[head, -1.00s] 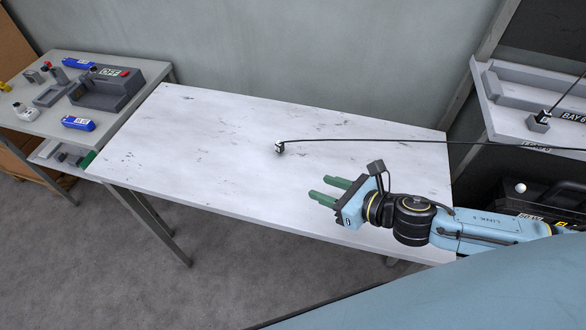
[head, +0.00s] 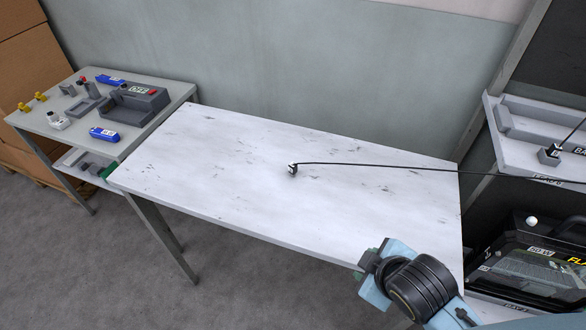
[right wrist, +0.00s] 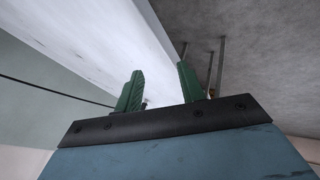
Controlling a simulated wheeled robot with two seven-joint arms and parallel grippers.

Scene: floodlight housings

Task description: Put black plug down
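A small black and white plug (head: 292,169) rests on the white table (head: 220,160), near its middle in the head view. A thin black cable (head: 400,167) runs from it to the right. My right gripper (head: 369,261) is at the table's front right edge, well away from the plug. In the right wrist view its green fingers (right wrist: 161,72) stand apart with a gap between them. The cable (right wrist: 55,92) passes at left there and goes behind the fingers, which hide the plug or most of it. My left gripper is out of view.
A grey side table (head: 40,125) at left holds a grey box marked OFF (head: 140,103), blue blocks (head: 104,134) and small parts. At right, a shelf (head: 505,150) holds a second plug (head: 549,155) above a black floodlight (head: 530,265). The white table is otherwise clear.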

